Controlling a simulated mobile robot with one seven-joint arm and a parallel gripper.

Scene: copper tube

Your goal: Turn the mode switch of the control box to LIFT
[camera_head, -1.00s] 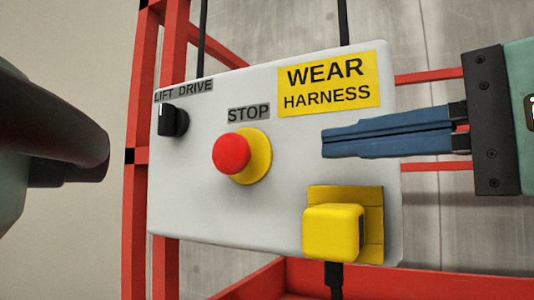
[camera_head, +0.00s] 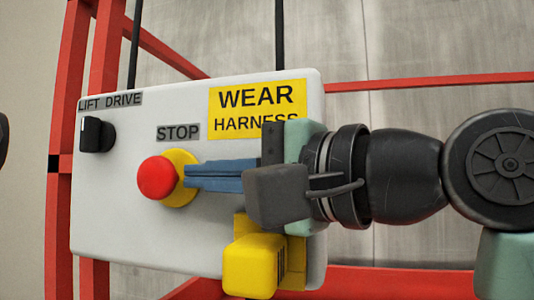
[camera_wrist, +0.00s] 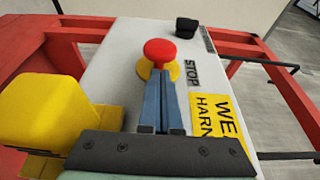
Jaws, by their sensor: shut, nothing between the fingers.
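The white control box (camera_head: 120,215) hangs at left-centre in the head view. Its mode switch, a black knob (camera_head: 97,134), is at the upper left under the LIFT DRIVE label (camera_head: 110,100). A white mark shows on the knob's left part, below the word LIFT; its exact angle is hard to tell. The switch is also at the top in the wrist view (camera_wrist: 186,26). My gripper (camera_head: 187,172) is shut and empty, in front of the box, right of the switch. Its blue fingertips overlap the yellow collar of the stop button; I cannot tell whether they touch.
The red stop button (camera_head: 156,178) stands out between my fingertips and the switch's side of the box. A yellow plug (camera_head: 250,265) juts out at the lower right. A yellow WEAR HARNESS sign (camera_head: 256,97) is above my gripper. Red rails (camera_head: 67,150) frame the box.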

